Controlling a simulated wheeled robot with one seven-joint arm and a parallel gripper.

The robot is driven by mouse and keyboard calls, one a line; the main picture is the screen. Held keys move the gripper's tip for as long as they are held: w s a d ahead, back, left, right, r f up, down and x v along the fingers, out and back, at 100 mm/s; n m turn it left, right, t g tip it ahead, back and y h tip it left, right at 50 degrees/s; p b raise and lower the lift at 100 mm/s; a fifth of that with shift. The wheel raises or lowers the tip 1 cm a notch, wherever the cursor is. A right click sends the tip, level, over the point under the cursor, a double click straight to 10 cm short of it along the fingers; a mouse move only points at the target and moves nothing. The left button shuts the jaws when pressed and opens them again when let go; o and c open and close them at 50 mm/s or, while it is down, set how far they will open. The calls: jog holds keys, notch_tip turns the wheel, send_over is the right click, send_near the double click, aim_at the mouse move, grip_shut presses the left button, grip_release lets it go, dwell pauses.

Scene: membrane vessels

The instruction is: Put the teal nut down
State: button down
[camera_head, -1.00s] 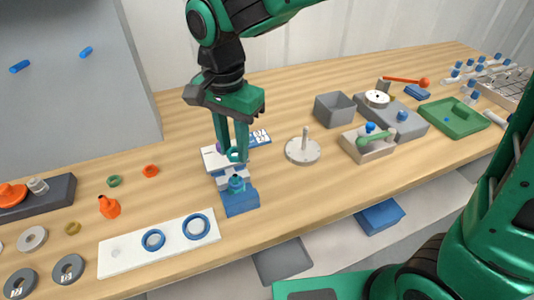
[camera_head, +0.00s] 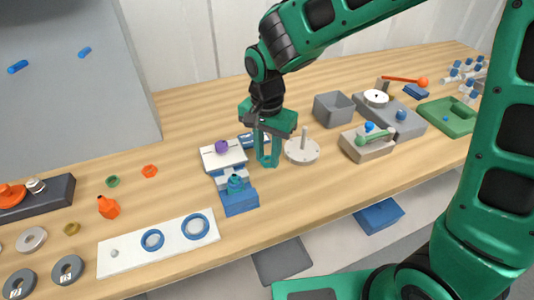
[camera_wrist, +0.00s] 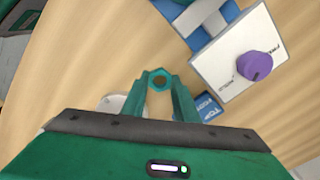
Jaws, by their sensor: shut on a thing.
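The teal nut (camera_wrist: 159,82) is held between the fingertips of my gripper (camera_wrist: 160,88) in the wrist view, with its dark hole showing. In the head view my gripper (camera_head: 267,161) points down over the wooden table, between the white box with a purple knob (camera_head: 222,147) and the round grey base with a post (camera_head: 302,151). The nut is small and hard to make out there. The blue block with a teal fitting (camera_head: 239,202) stands to the lower left of my gripper, apart from it. I cannot tell how high the nut is above the table.
A blue labelled piece (camera_wrist: 203,107) lies close to my fingers. A white plate with blue rings (camera_head: 125,254) lies at the front left. Bare wood lies in front of my gripper.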

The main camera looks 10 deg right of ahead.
jog(key=shift+f, duration=0.15)
jog(key=c, duration=1.4)
grip_release()
notch_tip(320, 180, up, 12)
jog(key=shift+r, duration=0.1)
